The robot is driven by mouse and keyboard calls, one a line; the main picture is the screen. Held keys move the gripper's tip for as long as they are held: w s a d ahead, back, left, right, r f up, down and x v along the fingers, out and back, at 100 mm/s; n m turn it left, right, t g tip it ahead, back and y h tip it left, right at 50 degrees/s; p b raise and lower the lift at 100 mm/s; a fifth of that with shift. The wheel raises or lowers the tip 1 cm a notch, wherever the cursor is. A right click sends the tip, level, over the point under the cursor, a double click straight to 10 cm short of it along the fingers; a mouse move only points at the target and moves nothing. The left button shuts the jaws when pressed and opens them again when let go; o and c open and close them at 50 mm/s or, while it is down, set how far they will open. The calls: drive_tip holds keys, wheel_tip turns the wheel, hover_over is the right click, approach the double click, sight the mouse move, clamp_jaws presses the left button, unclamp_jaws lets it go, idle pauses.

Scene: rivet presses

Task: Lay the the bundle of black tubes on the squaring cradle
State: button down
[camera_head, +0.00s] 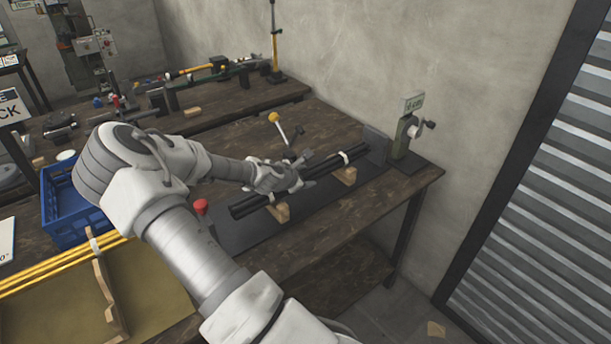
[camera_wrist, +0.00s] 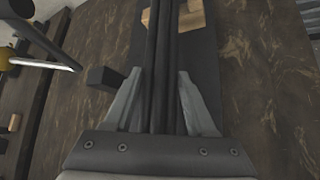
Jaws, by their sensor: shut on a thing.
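The bundle of black tubes (camera_head: 324,166) lies lengthwise along a dark mat, over two light wooden blocks (camera_head: 345,175) that look like the squaring cradle. A white band shows around the bundle near its right end. My gripper (camera_head: 278,182) is at the bundle, left of its middle, and my wrist hides part of it. In the wrist view the tubes (camera_wrist: 161,70) run between both fingers, which are closed on them. A wooden block (camera_wrist: 187,22) shows beneath the tubes ahead. I cannot tell whether the bundle rests fully on both blocks.
A dark end plate (camera_head: 377,146) and a hand-cranked device (camera_head: 405,140) stand beyond the bundle's right end. A yellow-headed mallet (camera_head: 277,124) lies behind. A red button (camera_head: 201,206) is left of the bundle. A blue crate (camera_head: 70,215) and yellow tubes (camera_head: 60,267) are at left.

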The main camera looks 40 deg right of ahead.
drive_tip(key=shift+f, duration=0.15)
drive_tip(key=shift+c, duration=0.9)
unclamp_jaws()
drive_tip(key=shift+o, duration=0.2)
drive_tip(key=shift+f, duration=0.2)
drive_tip(key=p+v, duration=0.2)
drive_tip(key=v, duration=1.5)
drive_tip(key=shift+a+r, duration=0.15)
drive_tip(key=shift+r, duration=0.15)
